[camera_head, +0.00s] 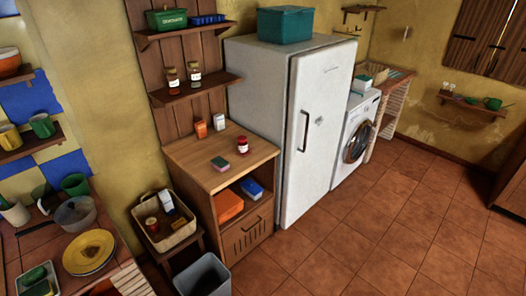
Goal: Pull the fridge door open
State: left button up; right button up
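The white fridge (265,85) stands against the yellow wall in the middle of the head view. Its door (325,130) faces right and toward the front, and looks closed. A dark vertical handle (305,131) sits near the door's left edge. A teal box (285,25) rests on top of the fridge. Neither of my grippers shows in the head view.
A wooden cabinet (235,160) stands left of the fridge, with a basket (165,222) and grey bin (203,276) nearby. A washing machine (357,130) stands to the right. The tiled floor (370,235) before the door is clear.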

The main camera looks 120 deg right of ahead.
aim_at(320, 80)
jog(key=z, duration=4.4)
